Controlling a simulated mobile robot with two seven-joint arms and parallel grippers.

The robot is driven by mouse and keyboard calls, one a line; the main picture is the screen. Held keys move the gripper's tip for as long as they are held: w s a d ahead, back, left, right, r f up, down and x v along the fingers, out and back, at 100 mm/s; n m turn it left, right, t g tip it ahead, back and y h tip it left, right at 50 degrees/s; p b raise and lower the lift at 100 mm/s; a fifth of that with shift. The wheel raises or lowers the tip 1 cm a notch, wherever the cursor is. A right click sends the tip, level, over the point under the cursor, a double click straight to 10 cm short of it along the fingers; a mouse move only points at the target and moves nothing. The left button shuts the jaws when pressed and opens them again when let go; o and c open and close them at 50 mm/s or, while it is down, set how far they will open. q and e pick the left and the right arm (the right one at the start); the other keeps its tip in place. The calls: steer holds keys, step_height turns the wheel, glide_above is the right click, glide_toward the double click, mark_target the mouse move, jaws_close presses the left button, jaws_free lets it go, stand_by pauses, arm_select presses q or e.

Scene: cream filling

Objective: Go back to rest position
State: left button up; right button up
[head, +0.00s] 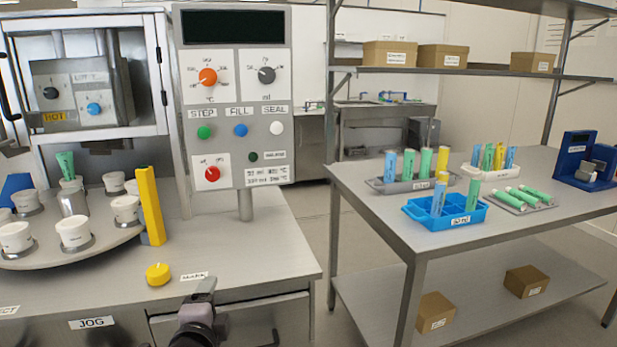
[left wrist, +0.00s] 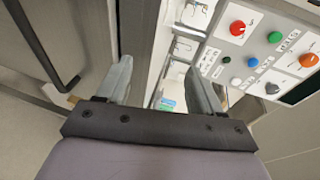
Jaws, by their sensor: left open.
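My left gripper (head: 203,292) shows at the bottom centre of the head view, in front of the steel counter's front edge. In the left wrist view its two fingers (left wrist: 160,88) stand apart with nothing between them. The control panel (head: 236,100), with knobs and coloured buttons, stands upright behind it and also shows at the right of the left wrist view (left wrist: 262,50). My right gripper is in neither view.
The steel counter (head: 235,255) carries a round turntable (head: 95,252) with several white jars, a yellow upright bar (head: 150,205) and a yellow knob (head: 158,274). At right, a steel table (head: 370,188) holds racks of coloured tubes. Open floor (head: 312,215) lies between.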

arm_select(q)
steer(key=s+f+n+g+h+p, duration=0.1)
steer(key=s+f+n, duration=0.3)
steer(key=s, duration=0.5)
steer(key=s+a+f+n+g+h+p, duration=0.1)
steer(key=s+f+n, duration=0.4)
steer(key=s, duration=0.5)
steer(key=s+f+n+g+h+p, duration=0.1)
steer(key=s+f+n+g+p, duration=0.1)
steer(key=s+f+n, duration=0.3)
steer(key=s+f+g, duration=0.1)
steer(key=s+f, duration=0.2)
steer(key=s, duration=0.2)
steer(key=shift+a+h+p, duration=0.3)
steer(key=shift+a, duration=0.05)
steer(key=shift+s+a, duration=0.1)
